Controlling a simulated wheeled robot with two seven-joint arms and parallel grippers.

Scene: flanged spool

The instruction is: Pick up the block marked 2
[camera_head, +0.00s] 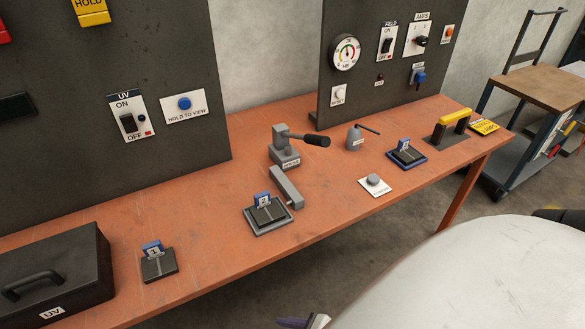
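The block marked 2 (262,198) is small and blue with a white label. It stands upright at the back of a dark holder on a grey base plate (285,227), near the front middle of the orange bench. A grey bar (286,187) lies close behind and to the right of it. No gripper is at the block, and I see neither gripper clearly. A small purple and white part at the bottom edge may be mine, but too little of it shows to tell.
A similar blue block marked 1 (152,248) stands in a holder at left, and another blue block (404,145) at right. A grey lever device (285,150) stands behind. A black case (70,265) fills the left end. Bare bench (215,265) lies left of the holder.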

